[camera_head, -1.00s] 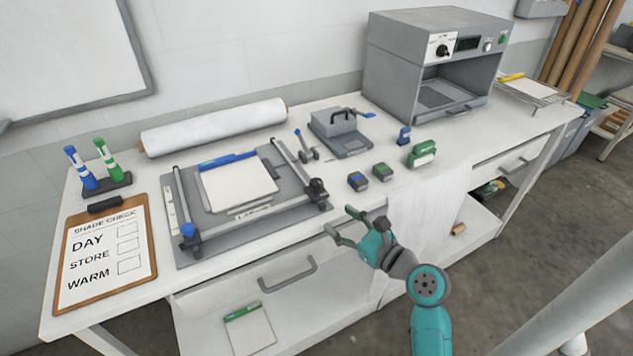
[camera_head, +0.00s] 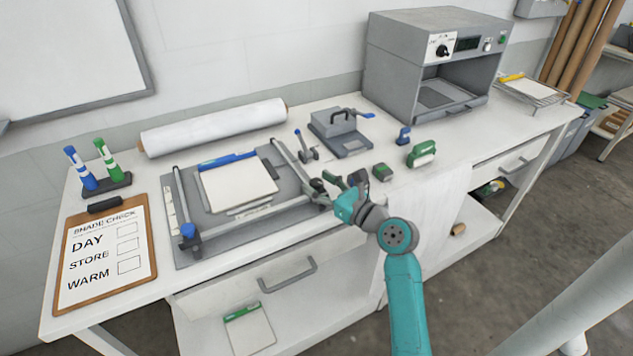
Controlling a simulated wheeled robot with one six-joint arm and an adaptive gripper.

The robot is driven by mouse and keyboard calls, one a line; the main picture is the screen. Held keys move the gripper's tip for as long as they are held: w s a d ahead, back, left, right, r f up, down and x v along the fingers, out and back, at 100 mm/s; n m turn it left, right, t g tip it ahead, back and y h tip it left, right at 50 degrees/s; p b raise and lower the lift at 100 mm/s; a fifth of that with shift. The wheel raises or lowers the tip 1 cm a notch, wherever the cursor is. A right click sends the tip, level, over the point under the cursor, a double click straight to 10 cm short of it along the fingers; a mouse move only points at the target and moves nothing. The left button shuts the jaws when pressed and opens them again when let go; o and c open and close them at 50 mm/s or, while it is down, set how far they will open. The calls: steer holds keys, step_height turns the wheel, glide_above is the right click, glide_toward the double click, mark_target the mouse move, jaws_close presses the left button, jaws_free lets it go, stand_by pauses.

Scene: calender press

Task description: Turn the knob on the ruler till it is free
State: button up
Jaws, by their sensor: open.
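The grey press board (camera_head: 225,250) lies on the white workbench with a ruler bar (camera_head: 255,215) along its near edge. I cannot tell for sure which one the task means. My gripper (camera_head: 324,187) is open at the dark knob, coming from the right. Its fingers appear on either side of the knob; I cannot tell whether they touch it.
White sheets (camera_head: 240,183) lie on the board. A clipboard (camera_head: 130,208) lies left of the board. A grey light booth (camera_head: 390,75) stands at the back right.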

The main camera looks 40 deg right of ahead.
steer(key=shift+w, duration=0.65)
jaws_close()
steer(key=shift+n+y, duration=0.3)
steer(key=shift+y, duration=0.1)
steer(key=n+y, duration=0.1)
steer(key=y, duration=0.1)
steer(key=n+g+y, duration=0.1)
steer(key=n+y, duration=0.1)
steer(key=y, duration=0.1)
steer(key=shift+d+n+y, duration=0.1)
steer(key=shift+n+y, duration=0.2)
steer(key=n+g+y, duration=0.4)
steer(key=y, duration=0.2)
steer(key=shift+n, duration=0.4)
steer(key=shift+n+g+y, duration=0.3)
steer(key=shift+g+y, duration=0.1)
steer(key=shift+g, duration=0.2)
